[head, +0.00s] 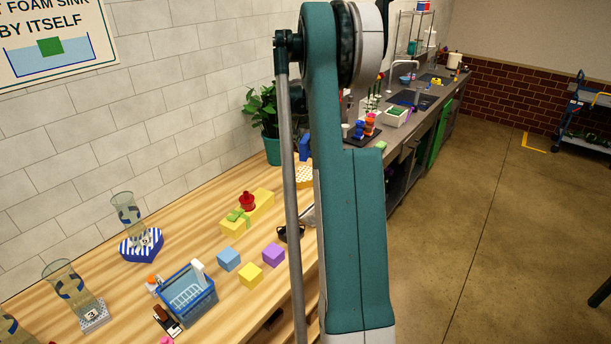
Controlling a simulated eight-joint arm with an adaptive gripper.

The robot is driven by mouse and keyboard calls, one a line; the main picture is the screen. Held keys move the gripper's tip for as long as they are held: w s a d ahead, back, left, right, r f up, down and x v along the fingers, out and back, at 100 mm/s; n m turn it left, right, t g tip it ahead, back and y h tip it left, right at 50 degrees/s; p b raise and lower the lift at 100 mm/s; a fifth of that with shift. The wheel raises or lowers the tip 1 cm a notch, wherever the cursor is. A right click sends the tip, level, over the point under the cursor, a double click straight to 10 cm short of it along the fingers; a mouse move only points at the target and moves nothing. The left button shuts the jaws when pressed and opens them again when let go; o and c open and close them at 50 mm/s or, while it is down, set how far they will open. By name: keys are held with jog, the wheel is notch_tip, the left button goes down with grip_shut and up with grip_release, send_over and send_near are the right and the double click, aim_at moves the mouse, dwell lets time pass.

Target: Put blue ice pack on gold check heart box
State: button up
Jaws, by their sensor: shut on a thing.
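The gold check heart box (304,176) lies on the wooden table beyond the yellow gift box, and my arm hides its right part. A blue block-like thing (305,147), which looks like the blue ice pack, shows just behind and above the heart box at my arm's left edge. Its right side is hidden, and I cannot tell whether it rests on something or is held up. My gripper is hidden behind my own upright arm, so its jaws do not show.
A potted plant (264,124) stands left of the blue thing. A yellow gift box (247,212) with a red item, coloured cubes (251,274), a blue basket (188,295), a striped heart box (142,246) and glass vases (67,283) occupy the nearer table. A sink counter (420,100) lies beyond.

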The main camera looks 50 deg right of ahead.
aim_at(302, 144)
jog(key=shift+f, duration=3.1)
jog(key=shift+f, duration=0.1)
jog(key=shift+f, duration=1.75)
jog(key=shift+f, duration=0.15)
jog(key=o, duration=1)
jog(key=shift+v, duration=6.1)
jog(key=shift+w, duration=0.1)
